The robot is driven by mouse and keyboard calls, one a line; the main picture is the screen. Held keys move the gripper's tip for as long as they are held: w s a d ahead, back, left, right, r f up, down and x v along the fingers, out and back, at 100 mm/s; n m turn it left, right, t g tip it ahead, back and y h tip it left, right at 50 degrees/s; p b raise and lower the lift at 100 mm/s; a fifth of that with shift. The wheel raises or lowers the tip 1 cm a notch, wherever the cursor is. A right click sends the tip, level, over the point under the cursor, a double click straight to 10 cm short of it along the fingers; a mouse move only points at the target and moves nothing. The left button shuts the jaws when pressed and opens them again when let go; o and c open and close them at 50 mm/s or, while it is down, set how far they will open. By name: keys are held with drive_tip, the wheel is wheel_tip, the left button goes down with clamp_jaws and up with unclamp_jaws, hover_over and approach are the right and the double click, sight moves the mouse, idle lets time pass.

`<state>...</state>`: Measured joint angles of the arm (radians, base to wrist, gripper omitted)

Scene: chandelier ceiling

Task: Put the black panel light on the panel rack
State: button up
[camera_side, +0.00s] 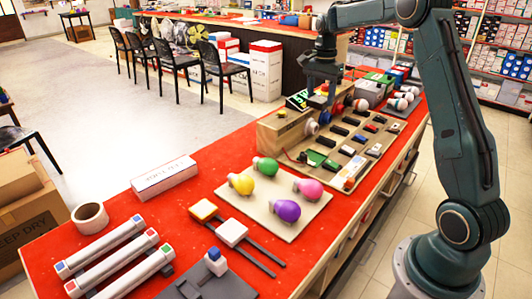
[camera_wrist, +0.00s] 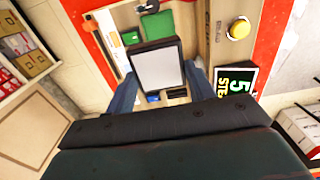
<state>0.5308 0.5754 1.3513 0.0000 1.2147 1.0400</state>
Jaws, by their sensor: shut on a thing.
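My gripper (camera_side: 322,84) is over the wooden parts tray (camera_side: 335,150) at the far part of the red table. In the wrist view, my gripper (camera_wrist: 159,82) has its blue-grey fingers on both sides of the black panel light (camera_wrist: 158,66), a white square face in a black frame. It is shut on this panel; the panel is hard to make out in the side view. Two dark rails, apparently the panel rack (camera_side: 262,246), lie on the near part of the table, with a yellow-edged panel (camera_side: 203,210) and a white panel (camera_side: 231,232) on them.
A pale board with several coloured bulbs (camera_side: 287,210) lies between the tray and the rails. White tubes (camera_side: 118,262), a tape roll (camera_side: 90,217), a white box (camera_side: 164,177) and a blue-topped block (camera_side: 215,261) are nearby. A green-and-black sign (camera_wrist: 236,88) stands close to my gripper.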

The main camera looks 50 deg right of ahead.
drive_tip(key=s+a, duration=0.2)
drive_tip(key=a, duration=1.4)
drive_tip(key=s+a, duration=0.3)
drive_tip(key=a, duration=1.3)
drive_tip(key=s+a, duration=0.8)
drive_tip(key=a, duration=0.1)
drive_tip(key=shift+s, duration=0.25)
drive_tip(key=shift+f, duration=0.15)
wheel_tip(320, 180, down, 16)
drive_tip(key=shift+f, duration=1.9)
